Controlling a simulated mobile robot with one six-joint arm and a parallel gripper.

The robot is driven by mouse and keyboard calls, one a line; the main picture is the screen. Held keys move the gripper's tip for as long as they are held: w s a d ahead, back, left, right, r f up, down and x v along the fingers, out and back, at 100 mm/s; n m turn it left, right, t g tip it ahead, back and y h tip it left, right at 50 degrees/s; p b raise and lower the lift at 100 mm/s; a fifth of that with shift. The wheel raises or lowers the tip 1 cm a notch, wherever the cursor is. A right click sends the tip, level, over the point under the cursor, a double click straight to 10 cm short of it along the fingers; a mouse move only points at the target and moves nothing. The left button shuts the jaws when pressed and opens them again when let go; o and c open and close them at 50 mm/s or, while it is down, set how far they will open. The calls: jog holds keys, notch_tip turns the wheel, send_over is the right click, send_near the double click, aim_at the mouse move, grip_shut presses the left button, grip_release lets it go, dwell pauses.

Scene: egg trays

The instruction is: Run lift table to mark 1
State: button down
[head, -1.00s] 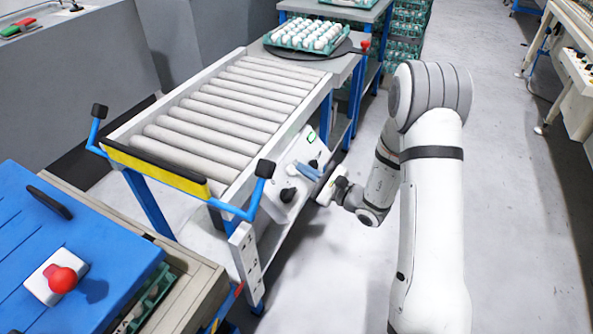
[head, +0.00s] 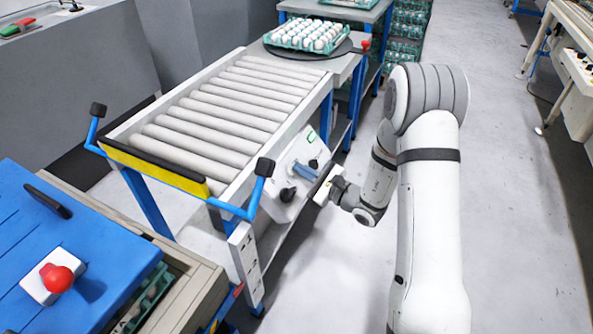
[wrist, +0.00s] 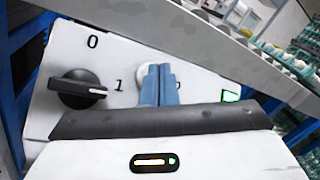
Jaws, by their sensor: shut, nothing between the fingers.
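The lift table (head: 216,182) has a top of grey rollers and a white control panel on its near right side. The panel (wrist: 62,52) shows large in the wrist view. A black rotary knob (wrist: 80,90) sits at its left, with its white pointer mark at the right, beside the printed "1"; a "0" is printed above. The knob also shows in the head view (head: 288,195). My gripper (wrist: 160,70) has its blue fingers together, empty, in front of the panel right of the "1". They partly hide a pale round part and another label.
A green-lit display (wrist: 230,95) is right of my fingers. A second black knob (head: 313,163) is on the panel. An egg tray (head: 305,46) stands on a dark round plate behind the rollers. A blue-topped table with a red button (head: 57,278) is at front left.

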jog(key=shift+a+f, duration=0.25)
jog(key=shift+a, duration=0.05)
dwell(4.0)
jog(key=shift+d+r, duration=0.1)
jog(key=shift+s+d+r, duration=0.15)
jog(key=shift+d+r, duration=0.4)
jog(key=shift+d, duration=0.05)
jog(key=d+r+p, duration=0.1)
jog(key=s+d+r, duration=0.1)
jog(key=d+r, duration=0.1)
jog(key=shift+s+d+r+p, duration=0.15)
jog(key=shift+d+p, duration=0.1)
jog(key=shift+p, duration=0.15)
dwell(0.3)
dwell(0.6)
